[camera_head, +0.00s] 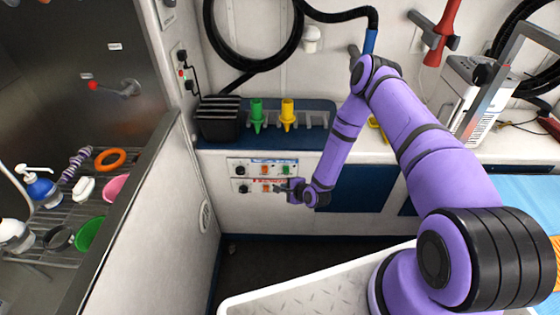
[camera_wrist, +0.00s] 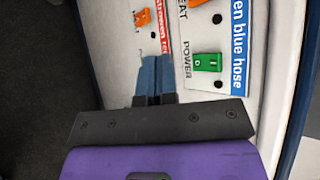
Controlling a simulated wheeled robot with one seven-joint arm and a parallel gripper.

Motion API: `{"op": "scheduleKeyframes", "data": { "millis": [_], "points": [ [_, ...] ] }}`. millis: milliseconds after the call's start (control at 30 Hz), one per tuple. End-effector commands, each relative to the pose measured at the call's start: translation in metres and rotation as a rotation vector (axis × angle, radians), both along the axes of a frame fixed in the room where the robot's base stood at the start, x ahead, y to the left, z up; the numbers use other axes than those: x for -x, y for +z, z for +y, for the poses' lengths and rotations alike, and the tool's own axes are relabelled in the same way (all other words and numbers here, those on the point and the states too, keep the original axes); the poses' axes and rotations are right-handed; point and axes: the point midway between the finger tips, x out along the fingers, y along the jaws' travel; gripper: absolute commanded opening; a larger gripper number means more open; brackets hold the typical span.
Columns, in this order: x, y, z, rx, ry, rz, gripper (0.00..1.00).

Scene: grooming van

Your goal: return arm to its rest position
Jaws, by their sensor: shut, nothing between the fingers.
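My purple arm reaches forward over the pale bench. Its gripper (camera_head: 283,188) is beside the switch panel (camera_head: 240,169) on the white front below the counter. In the wrist view, my gripper (camera_wrist: 157,75) shows its two fingers together with nothing between them. The fingertips are close to the panel, next to the green power switch (camera_wrist: 207,62). An orange switch (camera_wrist: 142,17) lies beyond the fingertips. I cannot tell whether the fingers touch the panel.
A blue rack (camera_head: 317,118) holds a green nozzle (camera_head: 257,115) and a yellow nozzle (camera_head: 288,114). A white partition (camera_head: 150,200) separates the tub's grate of bottles and bowls. A white machine (camera_head: 468,95) stands right.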

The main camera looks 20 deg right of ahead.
Motion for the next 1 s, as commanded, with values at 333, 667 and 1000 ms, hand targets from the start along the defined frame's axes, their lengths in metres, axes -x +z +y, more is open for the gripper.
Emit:
{"op": "scheduleKeyframes", "data": {
  "millis": [333,667,1000],
  "points": [
    [-0.013,0.022,-0.005,0.059,0.038,-0.007,0.0],
    [-0.053,0.124,-0.028,0.344,0.211,-0.018,0.0],
    [-0.063,0.243,-0.047,0.627,0.369,-0.011,0.0]
  ]
}}
